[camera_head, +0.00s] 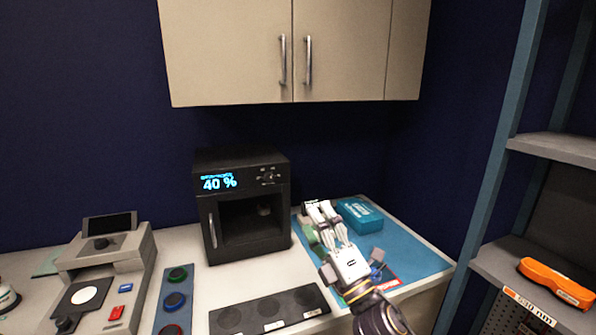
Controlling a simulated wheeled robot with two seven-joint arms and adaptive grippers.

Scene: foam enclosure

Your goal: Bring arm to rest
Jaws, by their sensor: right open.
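My right gripper (320,211) is at the end of my right arm, which comes in from the bottom right. It is open, with its white fingers pointing up and away over the left part of the blue mat (415,262). A teal box (360,215) lies on the mat just right of the fingers. Small green and grey items beside the fingers are partly hidden by the gripper. I cannot tell whether the fingers touch anything. My left gripper is not in view.
A black machine (243,205) showing "40 %" stands left of the gripper. A black tray (268,310) with round spots lies in front of it. A grey device (100,275) is at left. Cabinets (290,50) hang above. A shelf rack (495,170) stands right, holding an orange item (556,282).

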